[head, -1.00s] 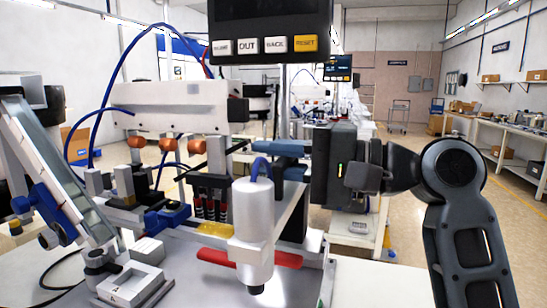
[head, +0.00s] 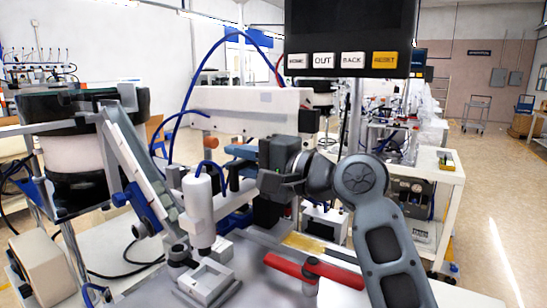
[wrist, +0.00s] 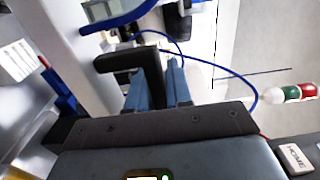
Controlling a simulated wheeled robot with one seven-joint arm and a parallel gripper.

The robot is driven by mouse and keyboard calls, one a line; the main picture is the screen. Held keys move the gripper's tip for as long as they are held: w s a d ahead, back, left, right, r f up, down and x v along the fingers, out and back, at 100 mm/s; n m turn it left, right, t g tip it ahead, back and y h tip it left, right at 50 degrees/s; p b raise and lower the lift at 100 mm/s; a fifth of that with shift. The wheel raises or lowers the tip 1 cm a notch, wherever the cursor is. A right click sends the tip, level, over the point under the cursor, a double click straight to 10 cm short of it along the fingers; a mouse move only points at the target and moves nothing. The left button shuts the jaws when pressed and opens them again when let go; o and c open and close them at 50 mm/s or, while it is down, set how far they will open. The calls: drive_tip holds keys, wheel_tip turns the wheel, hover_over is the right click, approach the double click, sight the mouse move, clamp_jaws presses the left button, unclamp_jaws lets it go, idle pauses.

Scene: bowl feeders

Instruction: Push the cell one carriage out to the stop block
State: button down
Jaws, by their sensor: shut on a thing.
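My gripper (head: 240,154) is in front of the white beam (head: 235,98) in the head view, its blue fingers pointing left. In the wrist view the fingers (wrist: 160,88) are shut on a black bracket-like part (wrist: 133,60), which I take to be part of the carriage. The gap between carriage and stop cannot be read.
A white cylinder (head: 199,207) stands upright in front, left of my gripper. A button panel (head: 350,60) hangs above right. A sloped chute (head: 135,165) is at left. Blue hose loops over the beam.

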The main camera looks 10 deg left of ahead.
drive_tip(key=shift+x, duration=1.1)
drive_tip(key=c, duration=1.1)
unclamp_jaws()
drive_tip(key=shift+w+a, duration=0.1)
drive_tip(key=shift+a, duration=0.05)
drive_tip(key=shift+b+v, duration=0.55)
drive_tip(key=shift+v, duration=3.4)
